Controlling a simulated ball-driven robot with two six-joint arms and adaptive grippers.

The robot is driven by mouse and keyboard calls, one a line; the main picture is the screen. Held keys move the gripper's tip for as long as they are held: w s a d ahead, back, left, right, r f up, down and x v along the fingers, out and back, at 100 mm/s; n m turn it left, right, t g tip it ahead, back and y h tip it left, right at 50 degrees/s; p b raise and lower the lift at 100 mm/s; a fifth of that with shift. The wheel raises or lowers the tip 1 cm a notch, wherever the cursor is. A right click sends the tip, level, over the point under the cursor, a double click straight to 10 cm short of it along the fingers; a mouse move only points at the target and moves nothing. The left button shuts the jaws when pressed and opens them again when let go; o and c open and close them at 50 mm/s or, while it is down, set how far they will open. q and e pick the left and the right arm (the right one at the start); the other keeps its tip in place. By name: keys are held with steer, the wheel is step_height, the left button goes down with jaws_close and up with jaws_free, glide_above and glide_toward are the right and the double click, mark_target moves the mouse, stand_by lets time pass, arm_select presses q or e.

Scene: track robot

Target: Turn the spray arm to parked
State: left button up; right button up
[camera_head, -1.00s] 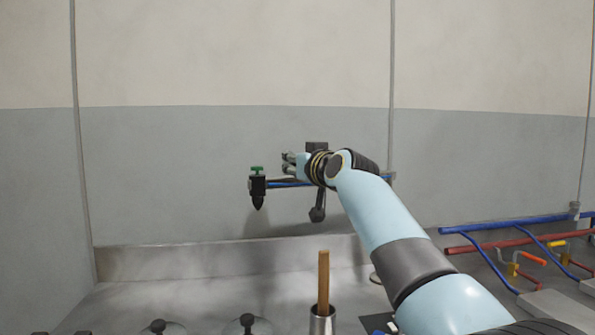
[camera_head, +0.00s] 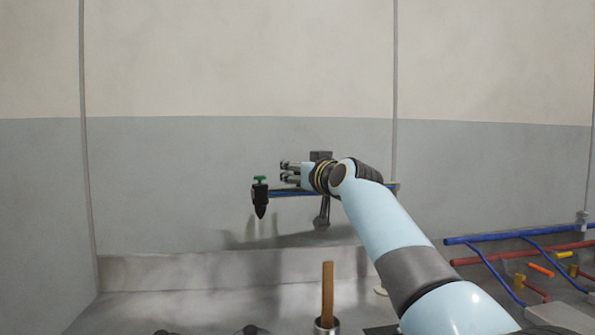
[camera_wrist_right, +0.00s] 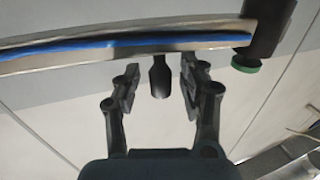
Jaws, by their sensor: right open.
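The spray arm (camera_head: 290,194) is a metal bar with a blue line along it, reaching left from near the wall. At its left end is a black nozzle (camera_head: 261,204) with a green knob (camera_head: 259,179). My right gripper (camera_head: 283,172) is open in front of the arm, and my wrist hides part of the bar. In the right wrist view the bar (camera_wrist_right: 110,49) crosses above the open fingers (camera_wrist_right: 157,82). A dark handle (camera_wrist_right: 160,80) hanging at the bar lies between the fingertips, with gaps on both sides. My left gripper is out of view.
A wooden handle (camera_head: 327,290) stands upright in a metal cup (camera_head: 326,326) below. Blue pipes (camera_head: 510,233) and red pipes (camera_head: 500,254) with orange and yellow fittings are at the right. Dark knobs show at the bottom edge. The wall behind is bare.

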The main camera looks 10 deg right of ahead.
steer(key=v, duration=1.2)
steer(key=shift+f, duration=0.1)
